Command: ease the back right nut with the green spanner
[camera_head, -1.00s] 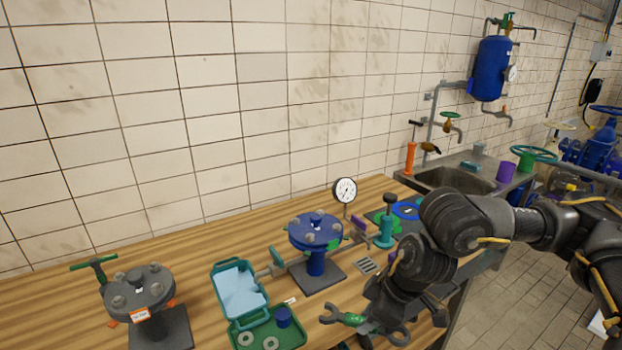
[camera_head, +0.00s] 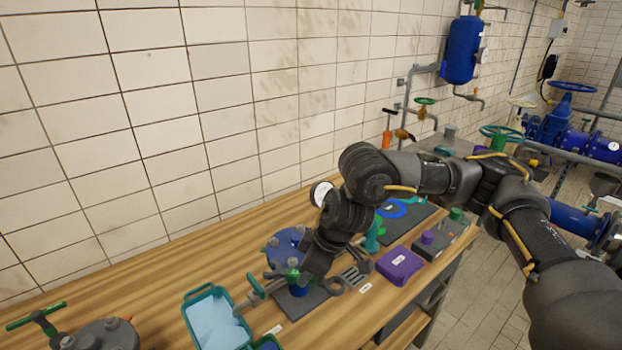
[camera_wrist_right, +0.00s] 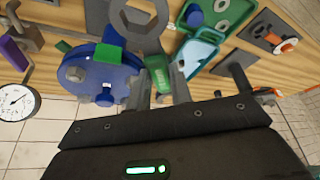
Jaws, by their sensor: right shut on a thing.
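My right gripper (camera_head: 303,279) is shut on the green spanner (camera_head: 292,274), just in front of the blue flange (camera_head: 284,246). In the right wrist view the fingers (camera_wrist_right: 158,82) grip the spanner's green handle (camera_wrist_right: 157,66), and its grey ring end (camera_wrist_right: 140,20) points to the top of the picture, beside the flange (camera_wrist_right: 96,76). The spanner's open end (camera_head: 270,273) shows left of the gripper. Grey nuts sit around the flange rim. My arm covers the flange's right side in the head view, so the back right nut is hidden there. My left gripper is not in view.
A pressure gauge (camera_head: 321,193) stands close behind my right wrist. A teal open case (camera_head: 214,320) lies left of the flange, and a grey flange (camera_head: 100,335) stands further left. A purple box (camera_head: 399,265) lies to the right. Bare wood lies along the wall.

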